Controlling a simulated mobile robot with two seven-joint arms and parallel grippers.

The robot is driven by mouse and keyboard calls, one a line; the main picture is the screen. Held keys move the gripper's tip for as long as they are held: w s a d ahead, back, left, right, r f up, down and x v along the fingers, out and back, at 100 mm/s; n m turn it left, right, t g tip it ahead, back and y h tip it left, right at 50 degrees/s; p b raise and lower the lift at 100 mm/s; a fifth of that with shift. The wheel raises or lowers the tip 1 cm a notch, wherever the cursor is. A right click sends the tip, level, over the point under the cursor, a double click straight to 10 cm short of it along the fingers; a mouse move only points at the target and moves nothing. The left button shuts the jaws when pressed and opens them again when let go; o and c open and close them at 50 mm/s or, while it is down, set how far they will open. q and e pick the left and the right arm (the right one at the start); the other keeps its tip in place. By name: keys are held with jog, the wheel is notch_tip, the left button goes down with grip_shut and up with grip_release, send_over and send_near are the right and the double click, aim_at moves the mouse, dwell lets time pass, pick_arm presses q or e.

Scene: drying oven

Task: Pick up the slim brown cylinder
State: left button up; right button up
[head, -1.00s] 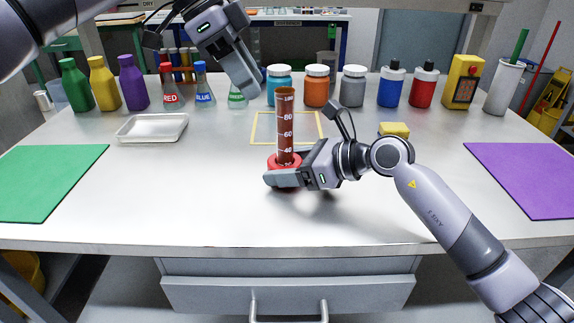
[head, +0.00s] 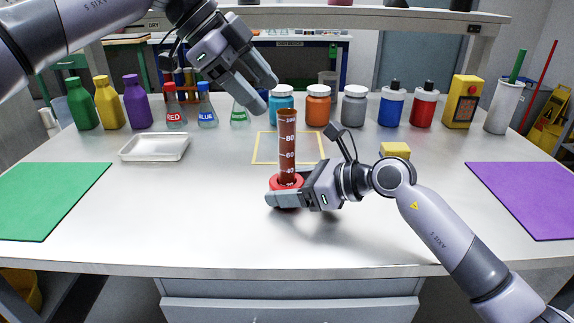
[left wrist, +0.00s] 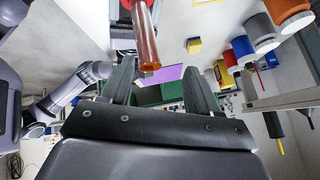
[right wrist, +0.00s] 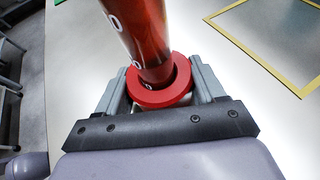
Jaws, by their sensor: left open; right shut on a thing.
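The slim brown cylinder (head: 287,145) is a graduated tube with white marks, standing upright in a red ring-shaped base (head: 275,183) on the table. My right gripper (head: 285,197) is shut around the cylinder's foot, low at the table; in the right wrist view its fingers sit on both sides of the red base (right wrist: 160,97). My left gripper (head: 262,93) is open and empty, above and a little left of the cylinder's top. In the left wrist view the cylinder (left wrist: 145,40) reaches toward the space between the open fingers, with its top end nearest.
A white tray (head: 155,148) lies to the left. Bottles, flasks and jars stand along the back, such as the orange jar (head: 318,105). A yellow block (head: 396,150) sits behind my right arm. The green mat (head: 50,200) and purple mat (head: 530,195) are clear.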

pick_arm(q)
jog(key=d+r+m+t+h, duration=0.1)
jog(key=r+m+h, duration=0.1)
jog(key=m, duration=0.3)
jog(key=m+t+h, duration=0.3)
jog(key=m+t, duration=0.8)
jog(key=m, duration=0.7)
send_near(280, 152)
jog(key=shift+x, duration=5.8)
jog(key=shift+c, duration=0.2)
